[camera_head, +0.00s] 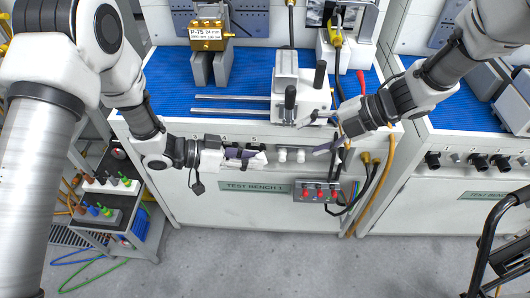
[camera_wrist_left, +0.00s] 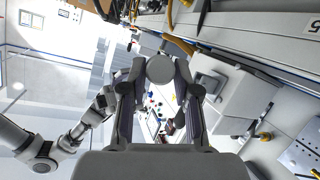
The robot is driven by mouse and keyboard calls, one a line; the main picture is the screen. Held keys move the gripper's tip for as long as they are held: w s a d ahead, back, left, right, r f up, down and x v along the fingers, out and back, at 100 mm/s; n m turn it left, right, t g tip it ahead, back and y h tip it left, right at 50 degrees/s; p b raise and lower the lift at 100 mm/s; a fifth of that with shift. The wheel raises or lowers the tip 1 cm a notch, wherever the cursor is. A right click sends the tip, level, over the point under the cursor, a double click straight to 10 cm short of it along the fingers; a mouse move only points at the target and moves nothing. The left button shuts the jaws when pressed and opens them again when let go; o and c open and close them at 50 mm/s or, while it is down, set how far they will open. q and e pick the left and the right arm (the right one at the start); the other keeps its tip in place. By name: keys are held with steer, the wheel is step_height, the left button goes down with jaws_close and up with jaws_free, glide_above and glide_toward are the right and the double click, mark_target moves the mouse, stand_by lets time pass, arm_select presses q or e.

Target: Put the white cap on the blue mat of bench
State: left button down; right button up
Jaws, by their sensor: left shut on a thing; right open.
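The white cap (camera_wrist_left: 160,68) is round and sits between the fingertips of my left gripper (camera_wrist_left: 160,78) in the left wrist view. In the head view my left gripper (camera_head: 248,156) is shut on it in front of the bench's front panel, below the level of the blue mat (camera_head: 170,85). The fingers hide part of the cap in the head view. The blue mat covers the top of the bench marked Test Bench 1 (camera_head: 252,187). My right gripper (camera_head: 314,136) is open and empty near the bench's front edge, to the right of the left gripper.
A white vise-like fixture (camera_head: 298,88) with black handles and metal rods (camera_head: 235,104) stands on the mat. A brass block (camera_head: 206,36) stands behind. The mat's left front is clear. Cables hang at right.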

arm_select(q)
steer(key=shift+s+a+m+g, duration=0.2)
steer(key=shift+a+m+g, duration=0.25)
steer(key=shift+m+g, duration=0.3)
